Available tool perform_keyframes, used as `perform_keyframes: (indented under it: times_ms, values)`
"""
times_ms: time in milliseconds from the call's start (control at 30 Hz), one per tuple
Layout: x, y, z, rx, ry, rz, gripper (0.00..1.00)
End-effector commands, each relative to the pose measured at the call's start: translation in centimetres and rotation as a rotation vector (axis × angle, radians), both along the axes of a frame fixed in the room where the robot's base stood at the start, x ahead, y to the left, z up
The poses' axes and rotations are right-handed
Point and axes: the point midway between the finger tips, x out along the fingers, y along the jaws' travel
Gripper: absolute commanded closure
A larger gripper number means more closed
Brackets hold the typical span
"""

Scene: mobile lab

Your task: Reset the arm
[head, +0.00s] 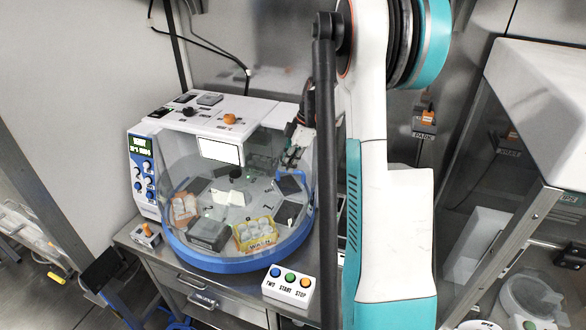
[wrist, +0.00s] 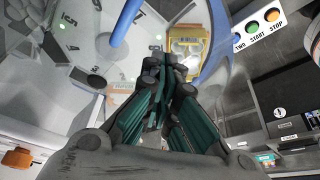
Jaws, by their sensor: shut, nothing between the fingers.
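My gripper (wrist: 165,62) points away from the wrist camera with its dark, teal-lined fingers together and nothing between them. In the head view my gripper (head: 291,156) is small and partly hidden behind my arm, at the right side of the round machine. My white and teal arm stands large and upright on the right of the head view. The machine (head: 180,248) has a blue rim and a clear wall around its numbered deck. I cannot tell how far my fingertips are from the wall or deck.
A yellow-framed holder (head: 256,234) and grey blocks sit on the deck. A white three-button box (head: 288,288) stands in front of the machine and also shows in the wrist view (wrist: 258,27). A small box with an orange knob (head: 146,234) stands left. A framed cabinet (head: 535,125) is at right.

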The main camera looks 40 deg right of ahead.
Motion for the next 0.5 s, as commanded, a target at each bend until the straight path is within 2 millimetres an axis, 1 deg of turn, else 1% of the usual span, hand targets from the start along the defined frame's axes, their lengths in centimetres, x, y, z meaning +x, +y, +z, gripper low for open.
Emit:
perform_keyframes:
  times_ms: [33,300,400,500]
  values:
    - [0.3,-0.2,0.9,0.000,0.000,0.001,1.00]
    - [1.2,-1.5,5.3,0.000,0.000,0.002,1.00]
    - [1.5,-1.9,6.4,0.000,0.000,0.002,1.00]
    - [1.6,-2.1,7.2,0.000,0.000,0.002,1.00]
